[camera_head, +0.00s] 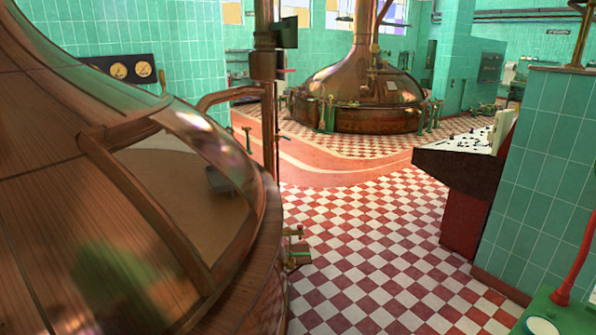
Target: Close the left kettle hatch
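The left kettle (50,160) is a large copper dome filling the left side of the head view, cut off by the picture's edge. A copper-framed hatch opening (165,190) is in its right flank, with a plain tan surface showing inside. A curved, shiny panel (207,143) lies along the far right side of this opening; I cannot tell for sure whether it is the hatch's door. A small dark grey block (221,180) shows at the right of the opening. My gripper is not in view.
A copper pipe (263,90) rises behind the left kettle. Another copper kettle (360,95) stands at the back. A control desk (460,165) and a green tiled wall (545,180) are at the right. The red-and-white checkered floor (370,240) between is clear.

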